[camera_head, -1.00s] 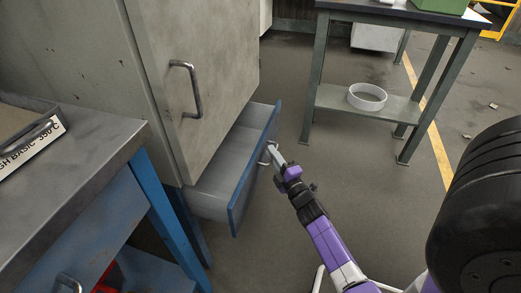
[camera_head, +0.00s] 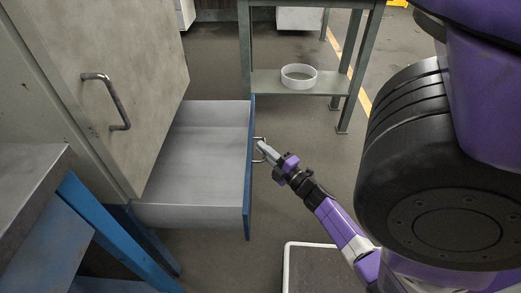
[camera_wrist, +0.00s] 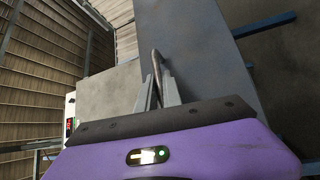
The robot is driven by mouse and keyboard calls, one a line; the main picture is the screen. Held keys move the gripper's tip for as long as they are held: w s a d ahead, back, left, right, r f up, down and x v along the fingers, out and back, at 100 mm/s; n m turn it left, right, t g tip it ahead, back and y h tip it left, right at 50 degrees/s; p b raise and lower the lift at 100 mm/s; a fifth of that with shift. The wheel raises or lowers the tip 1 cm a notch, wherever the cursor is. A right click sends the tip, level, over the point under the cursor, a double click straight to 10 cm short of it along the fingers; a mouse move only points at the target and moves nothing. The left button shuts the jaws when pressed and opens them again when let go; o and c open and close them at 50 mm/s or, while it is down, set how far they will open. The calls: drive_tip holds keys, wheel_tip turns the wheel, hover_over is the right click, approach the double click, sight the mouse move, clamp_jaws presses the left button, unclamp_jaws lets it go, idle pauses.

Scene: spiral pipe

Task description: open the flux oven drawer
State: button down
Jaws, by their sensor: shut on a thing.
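The oven drawer (camera_head: 195,160) stands pulled well out of the oven, its grey inside empty and its blue front panel (camera_head: 248,165) facing right. A metal bar handle (camera_head: 260,140) is on that front. My gripper (camera_head: 263,150) is at the handle, shut on it. In the wrist view, the fingers (camera_wrist: 158,97) close around the handle bar (camera_wrist: 156,65), with the drawer front (camera_wrist: 185,50) behind. The oven's beige door (camera_head: 125,75) above the drawer is shut and has its own metal handle (camera_head: 107,100).
A workbench (camera_head: 30,200) with blue legs stands at the left front. A table (camera_head: 300,80) with a white ring (camera_head: 299,76) on its lower shelf stands at the back. Floor between the drawer and that table is clear.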

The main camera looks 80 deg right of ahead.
drive_tip(key=c, duration=1.5)
unclamp_jaws()
drive_tip(key=p+v, duration=0.1)
drive_tip(key=v, duration=0.6)
drive_tip(key=shift+s+a+f, duration=0.1)
drive_tip(key=shift+s+a, duration=0.2)
drive_tip(key=shift+s+a, duration=0.1)
